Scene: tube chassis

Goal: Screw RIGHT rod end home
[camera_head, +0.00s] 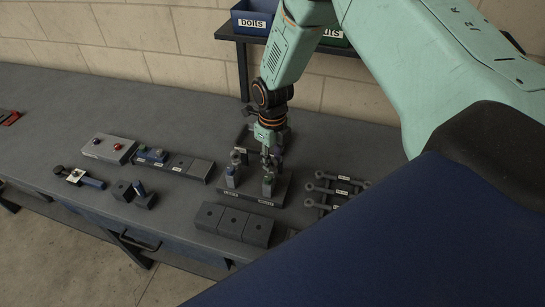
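My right gripper (270,158) points straight down over the right part of a dark fixture with a front plate (250,198) on the workbench. Right under its fingers stands the right holder (268,186), a small grey upright piece with a hint of green. The fingers hide the top of this holder and any rod end there; I cannot tell whether they are closed on it. The left holder (232,178), grey with blue, stands beside it with a small grey rod end (236,157) above. My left gripper is not in view.
Several rods with ringed ends lie on a rack (326,190) to the right. Dark blocks (232,223) stand in front of the fixture. A button box (108,149), a tray row (182,166) and a tool (80,178) lie left. A shelf with a blue bolts bin (252,20) is behind.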

